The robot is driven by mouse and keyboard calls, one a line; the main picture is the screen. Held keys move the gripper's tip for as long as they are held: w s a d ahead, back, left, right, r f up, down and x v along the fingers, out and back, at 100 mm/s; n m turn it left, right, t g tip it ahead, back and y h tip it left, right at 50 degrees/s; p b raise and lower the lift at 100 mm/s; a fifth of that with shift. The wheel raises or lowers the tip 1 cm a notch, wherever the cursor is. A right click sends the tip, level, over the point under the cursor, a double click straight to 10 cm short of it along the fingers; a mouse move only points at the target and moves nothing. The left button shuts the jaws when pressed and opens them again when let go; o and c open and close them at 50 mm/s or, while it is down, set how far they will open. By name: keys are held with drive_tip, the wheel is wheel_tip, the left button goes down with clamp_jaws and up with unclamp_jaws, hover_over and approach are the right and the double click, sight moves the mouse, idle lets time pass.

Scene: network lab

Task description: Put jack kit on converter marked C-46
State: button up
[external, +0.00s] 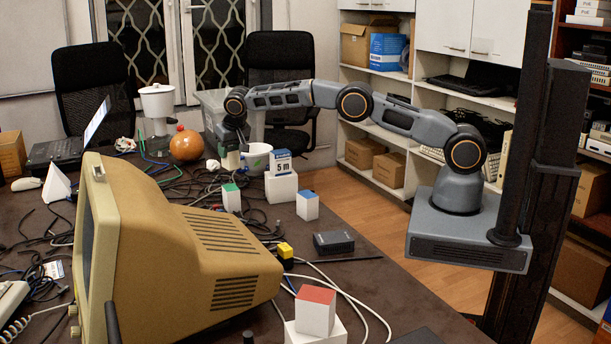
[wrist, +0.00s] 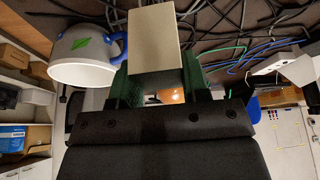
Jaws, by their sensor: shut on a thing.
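My gripper (external: 231,148) is over the far part of the table, beside a white mug. In the wrist view, its dark green fingers (wrist: 155,85) are shut on a plain pale beige box (wrist: 154,38), whose visible face shows no label. In the external view the held box (external: 230,161) is small and partly hidden by the gripper. I cannot read its name, so I cannot tell if it is the jack kit. No C-46 mark is readable. A small black device (external: 334,242) lies on the table's right side; I cannot tell if it is the converter.
The white mug (external: 257,158) with a blue handle also shows in the wrist view (wrist: 85,55). A "5 m" box (external: 283,165) stands on a white block (external: 281,189). Green-topped (external: 231,198), blue-topped (external: 307,206) and red-topped (external: 316,310) boxes stand nearer. Cables clutter the table; a beige monitor (external: 185,250) fills the front.

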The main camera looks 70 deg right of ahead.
drive_tip(key=shift+r, duration=0.75)
drive_tip(key=shift+s+a+r, duration=0.15)
drive_tip(key=shift+a+r, duration=0.05)
drive_tip(key=shift+r, duration=0.05)
drive_tip(key=s+a+r+n+y+b, duration=0.1)
drive_tip(key=s+a+r+n+y, duration=0.25)
drive_tip(key=s+a+n, duration=0.4)
drive_tip(key=s+a+r+n+y+b, duration=0.15)
drive_tip(key=s+a+r+n, duration=0.35)
drive_tip(key=s+n, duration=0.5)
drive_tip(key=s+a+f+n+g+y+b, duration=0.1)
drive_tip(key=s+n+g, duration=0.2)
drive_tip(key=s+n, duration=0.9)
drive_tip(key=s+a+f+n+g, duration=0.1)
drive_tip(key=s+n+g, duration=0.3)
drive_tip(key=s, duration=1.7)
hover_over(334, 236)
wheel_tip(334, 236, down, 11)
drive_tip(key=shift+a+r, duration=0.15)
drive_tip(key=shift+f, duration=1.35)
drive_tip(key=shift+f, duration=0.25)
